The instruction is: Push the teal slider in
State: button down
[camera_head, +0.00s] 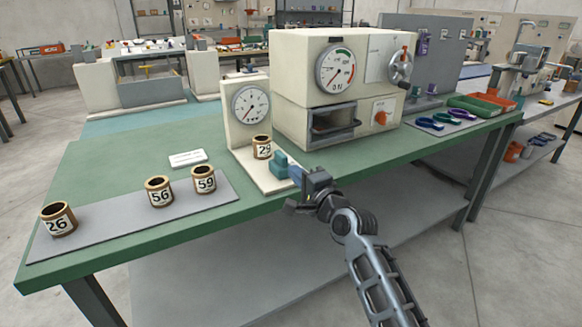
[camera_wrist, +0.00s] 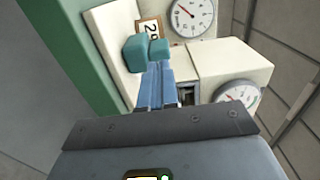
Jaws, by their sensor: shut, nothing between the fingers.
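The teal slider (camera_head: 279,165) sits on the cream base (camera_head: 268,181) of a small gauge stand, in front of a bobbin marked 29 (camera_head: 262,147). In the wrist view the teal slider (camera_wrist: 146,53) is a block with a smaller block beside it, and part of the numbered bobbin (camera_wrist: 149,27) shows behind it. My gripper (camera_head: 294,175) is shut and empty, with its blue fingers (camera_wrist: 155,85) together at the near side of the slider. The fingertips look very close to it; I cannot tell whether they touch.
The stand's dial (camera_head: 251,104) rises behind the bobbin. A large cream machine (camera_head: 335,90) with a red knob and hand crank stands to the right. Bobbins 26 (camera_head: 59,219), 56 (camera_head: 159,192) and 59 (camera_head: 204,180) stand on a grey mat (camera_head: 110,232) at left. A white label (camera_head: 187,158) lies behind.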

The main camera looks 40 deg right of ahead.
aim_at(275, 153)
jog(key=shift+x, duration=1.7)
jog(key=x, duration=0.5)
jog(key=shift+w+f+b, duration=0.1)
jog(key=shift+w+b, duration=0.15)
jog(key=shift+b, duration=0.05)
jog(key=shift+w+d, duration=0.15)
jog(key=shift+w, duration=0.2)
jog(key=shift+r, duration=0.25)
jog(key=shift+w, duration=0.1)
